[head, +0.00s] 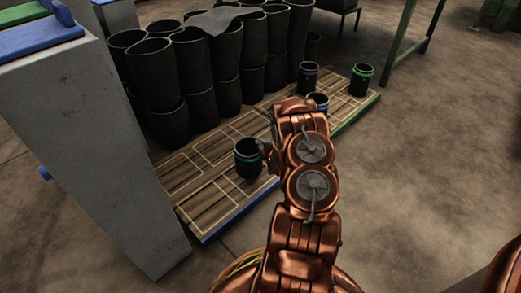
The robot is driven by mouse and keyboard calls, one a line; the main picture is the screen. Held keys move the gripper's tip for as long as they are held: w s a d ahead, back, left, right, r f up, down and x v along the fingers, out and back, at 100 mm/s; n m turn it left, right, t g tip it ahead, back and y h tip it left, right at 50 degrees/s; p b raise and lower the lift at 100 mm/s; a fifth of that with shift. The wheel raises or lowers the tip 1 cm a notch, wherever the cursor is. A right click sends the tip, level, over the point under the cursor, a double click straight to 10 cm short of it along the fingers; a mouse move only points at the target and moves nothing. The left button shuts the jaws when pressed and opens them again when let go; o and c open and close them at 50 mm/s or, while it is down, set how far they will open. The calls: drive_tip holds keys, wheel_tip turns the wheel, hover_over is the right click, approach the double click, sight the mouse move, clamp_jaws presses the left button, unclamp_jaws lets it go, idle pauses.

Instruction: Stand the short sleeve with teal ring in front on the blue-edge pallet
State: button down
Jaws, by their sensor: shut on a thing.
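The short black sleeve with the teal ring (248,158) is upright at the front of the blue-edge pallet (205,203), near its right end. My gripper (263,150) comes in from the right and is shut on this sleeve at its upper right side. Most of the gripper is hidden behind my copper-coloured arm. I cannot tell whether the sleeve's base touches the pallet boards or hangs just above them. The pallet has pale outlined cells on its boards, and those left of the sleeve are bare.
Tall black sleeves (190,60) stand stacked behind on the pallets. A green-edge pallet (352,112) lies to the right, with short sleeves ringed purple (307,78), green (361,80) and blue (320,101). A grey pillar (95,150) stands close on the left. Floor at right is clear.

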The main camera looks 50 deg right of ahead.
drive_tip(key=shift+f+b, duration=0.65)
drive_tip(key=shift+f, duration=0.95)
drive_tip(key=c, duration=1.2)
unclamp_jaws()
drive_tip(key=shift+o, duration=0.2)
